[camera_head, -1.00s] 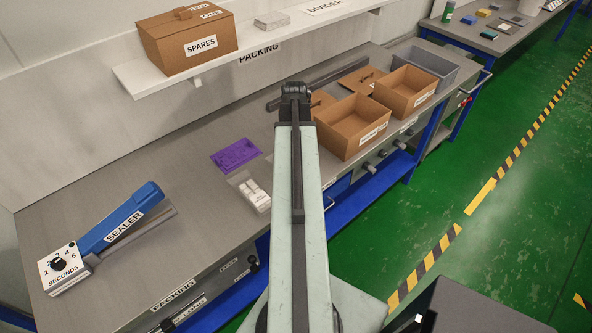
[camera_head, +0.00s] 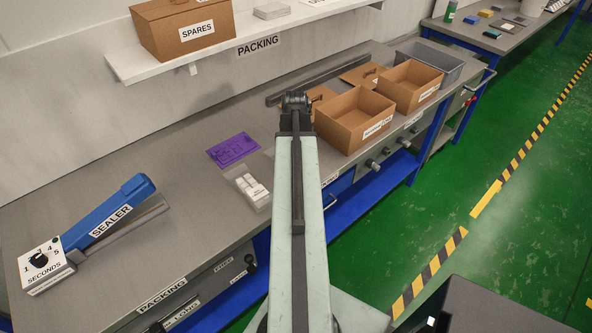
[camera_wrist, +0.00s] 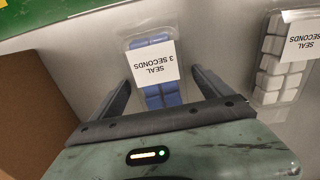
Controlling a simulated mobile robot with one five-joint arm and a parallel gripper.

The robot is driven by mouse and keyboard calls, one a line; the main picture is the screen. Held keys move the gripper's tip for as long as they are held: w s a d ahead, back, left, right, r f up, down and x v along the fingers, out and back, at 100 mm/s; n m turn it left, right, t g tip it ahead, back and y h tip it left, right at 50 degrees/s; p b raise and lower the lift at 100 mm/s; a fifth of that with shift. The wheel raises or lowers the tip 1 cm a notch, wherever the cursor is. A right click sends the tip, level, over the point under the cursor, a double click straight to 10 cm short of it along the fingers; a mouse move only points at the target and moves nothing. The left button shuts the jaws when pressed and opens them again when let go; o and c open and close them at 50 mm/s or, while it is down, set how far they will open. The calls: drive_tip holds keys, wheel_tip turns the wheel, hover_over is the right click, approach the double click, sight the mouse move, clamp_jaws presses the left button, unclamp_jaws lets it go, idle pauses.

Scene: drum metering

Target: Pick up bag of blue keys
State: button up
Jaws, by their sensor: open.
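The bag of blue keys (camera_wrist: 152,94) shows in the wrist view as a clear bag with blue blocks inside and a white label reading "SEAL 3 SECONDS". It lies on the grey bench. My gripper (camera_wrist: 163,88) is open, with one finger on each side of the bag's lower part in the picture. I cannot tell whether the fingers touch it. In the head view my arm hides the blue bag and the gripper.
A bag of white keys (camera_wrist: 280,62) lies to the right in the wrist view; it also shows in the head view (camera_head: 253,189). A purple sheet (camera_head: 233,149), a sealer (camera_head: 110,225) and an open cardboard box (camera_head: 355,120) stand on the bench (camera_head: 190,190).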

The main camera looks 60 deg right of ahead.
drive_tip(key=shift+r, duration=0.1)
drive_tip(key=c, duration=1.7)
drive_tip(key=shift+o, duration=0.2)
drive_tip(key=shift+r, duration=0.1)
